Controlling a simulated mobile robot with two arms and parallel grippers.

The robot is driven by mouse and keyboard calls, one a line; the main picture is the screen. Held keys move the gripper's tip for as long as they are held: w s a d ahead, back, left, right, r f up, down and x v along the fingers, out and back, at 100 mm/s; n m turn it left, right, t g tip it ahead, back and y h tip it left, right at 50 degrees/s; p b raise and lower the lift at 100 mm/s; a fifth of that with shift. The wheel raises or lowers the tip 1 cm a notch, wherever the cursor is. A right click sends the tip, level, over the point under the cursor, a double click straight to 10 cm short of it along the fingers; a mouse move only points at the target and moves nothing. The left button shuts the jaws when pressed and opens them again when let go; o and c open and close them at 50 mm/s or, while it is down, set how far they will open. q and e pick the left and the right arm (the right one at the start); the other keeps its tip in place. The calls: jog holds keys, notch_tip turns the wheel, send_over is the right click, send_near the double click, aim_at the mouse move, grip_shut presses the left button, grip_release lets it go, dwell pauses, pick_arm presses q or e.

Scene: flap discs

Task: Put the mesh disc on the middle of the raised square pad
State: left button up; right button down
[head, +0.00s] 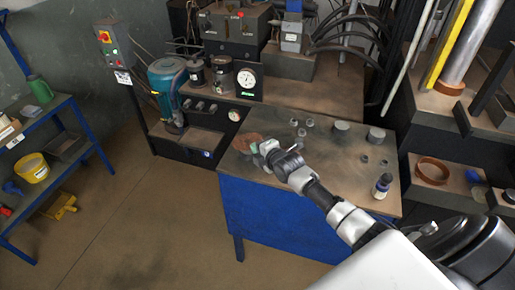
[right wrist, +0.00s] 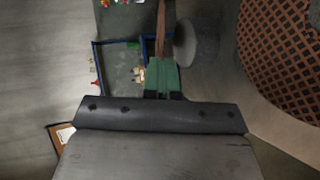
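A round brown disc with a dark mesh pattern (right wrist: 285,50) fills the right side of the right wrist view. In the head view a reddish-brown round disc (head: 246,142) lies at the left end of the blue bench. My right gripper (head: 259,150) is low over that end of the bench, beside the disc. In the right wrist view its green fingertips (right wrist: 163,79) are close together, with a thin brown strip (right wrist: 163,35) seen edge-on between and beyond them. I cannot tell which disc this strip belongs to. I cannot make out the raised square pad. My left gripper is out of view.
A grey round block (right wrist: 197,42) stands near the fingers. Several small grey pieces and grey cylinders (head: 376,135) are spread over the blue bench (head: 325,165), with a dark bottle (head: 382,186) at its right. Machinery stands behind. A blue shelf (head: 60,150) is at the left.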

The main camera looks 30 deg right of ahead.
jog(key=shift+r+p, duration=1)
jog(key=shift+r, duration=0.3)
